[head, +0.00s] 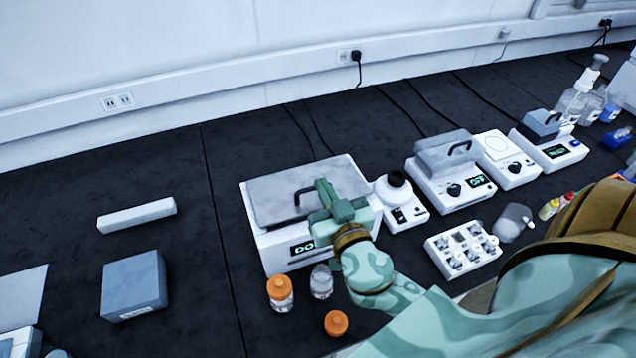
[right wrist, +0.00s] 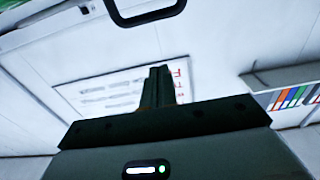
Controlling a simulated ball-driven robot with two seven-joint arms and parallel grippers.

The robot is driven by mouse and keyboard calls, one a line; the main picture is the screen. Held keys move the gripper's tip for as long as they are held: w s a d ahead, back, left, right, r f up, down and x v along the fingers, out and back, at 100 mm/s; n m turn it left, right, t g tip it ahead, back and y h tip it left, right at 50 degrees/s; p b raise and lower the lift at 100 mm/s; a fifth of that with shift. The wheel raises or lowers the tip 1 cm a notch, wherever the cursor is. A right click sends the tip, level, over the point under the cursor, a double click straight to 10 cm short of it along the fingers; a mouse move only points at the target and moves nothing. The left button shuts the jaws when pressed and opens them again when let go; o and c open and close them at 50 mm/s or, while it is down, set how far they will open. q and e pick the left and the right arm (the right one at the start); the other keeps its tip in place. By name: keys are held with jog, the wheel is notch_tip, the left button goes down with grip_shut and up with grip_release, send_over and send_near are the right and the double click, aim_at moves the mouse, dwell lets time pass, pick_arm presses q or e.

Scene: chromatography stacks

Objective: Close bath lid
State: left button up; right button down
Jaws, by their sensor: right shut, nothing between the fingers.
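The bath (head: 290,258) is a white box with a dark display, left of centre in the head view. Its grey lid (head: 278,187) appears to lie flat across the top, though my gripper hides the right part of it. A black handle (head: 301,197) stands on the lid. It seems to be the handle (right wrist: 147,14) at the top of the right wrist view. My right gripper (head: 323,187) is shut and empty, over the lid just right of the handle; I cannot tell whether it touches. Its fingers (right wrist: 158,84) show together in the wrist view.
A white device with a dark round top (head: 396,186) stands close right of the bath. Orange-capped bottle (head: 280,293), clear bottle (head: 321,282) and loose orange cap (head: 336,323) lie in front. Another lidded unit (head: 448,153) is farther right. A grey-blue box (head: 134,285) sits left, with free bench between.

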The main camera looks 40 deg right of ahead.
jog(key=p, duration=0.1)
send_over(319, 206)
jog(key=w, duration=0.3)
jog(key=shift+s+d+r, duration=0.25)
jog(key=shift+d, duration=0.1)
jog(key=f, duration=0.1)
jog(key=s+f+b, duration=0.1)
jog(key=f, duration=0.1)
jog(key=shift+a, duration=0.15)
pick_arm(q)
jog(key=shift+w+r, duration=0.15)
jog(key=shift+w, duration=0.1)
pick_arm(e)
jog(key=shift+s+f, duration=0.3)
jog(key=shift+f, duration=0.3)
pick_arm(q)
jog(key=shift+d, duration=0.1)
pick_arm(e)
jog(key=shift+a, duration=0.1)
